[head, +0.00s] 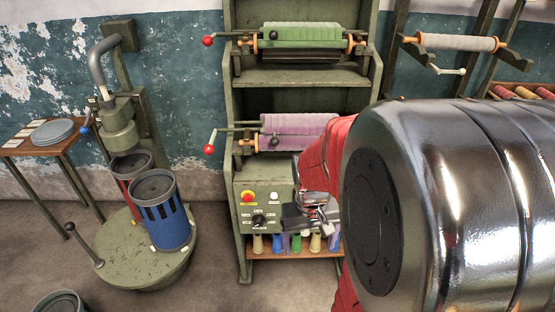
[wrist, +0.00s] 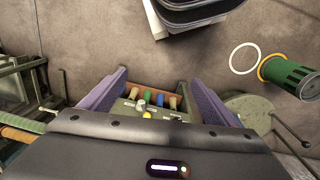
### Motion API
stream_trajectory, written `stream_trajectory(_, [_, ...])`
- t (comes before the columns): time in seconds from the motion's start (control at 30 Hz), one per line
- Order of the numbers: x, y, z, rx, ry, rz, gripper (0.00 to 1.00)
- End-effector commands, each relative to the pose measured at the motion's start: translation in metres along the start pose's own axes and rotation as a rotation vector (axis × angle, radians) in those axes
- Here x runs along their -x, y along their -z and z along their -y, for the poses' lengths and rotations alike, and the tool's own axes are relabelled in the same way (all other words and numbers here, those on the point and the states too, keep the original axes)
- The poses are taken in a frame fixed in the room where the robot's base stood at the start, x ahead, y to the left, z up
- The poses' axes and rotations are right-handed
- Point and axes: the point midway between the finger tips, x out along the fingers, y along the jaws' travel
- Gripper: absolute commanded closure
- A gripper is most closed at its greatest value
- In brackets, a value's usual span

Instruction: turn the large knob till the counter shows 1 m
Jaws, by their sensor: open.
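The large knob (head: 260,221) is a dark round knob low on the green control panel, with small white labels around it; their text is too small to read. I cannot make out a counter reading in either view. My gripper (head: 312,214) is in front of the panel's right side, apart from the knob as far as I can tell. In the wrist view my gripper (wrist: 160,77) is open, its two purple-padded fingers wide apart with nothing held. Part of the panel shows between them; the knob cannot be clearly made out there.
A red button on yellow (head: 248,197) and a white button (head: 274,197) sit above the knob. Several coloured cones (head: 296,243) stand on a shelf below. Cloth rolls (head: 300,35) are above. A blue bin (head: 163,215) stands left on a round base, with floor between.

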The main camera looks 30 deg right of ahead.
Motion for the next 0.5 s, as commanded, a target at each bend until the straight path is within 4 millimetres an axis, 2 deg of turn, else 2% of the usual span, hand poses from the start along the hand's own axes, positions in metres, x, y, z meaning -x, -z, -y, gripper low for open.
stream_trajectory(0.5, [-0.107,0.032,-0.079,-0.073,-0.027,0.036,0.18])
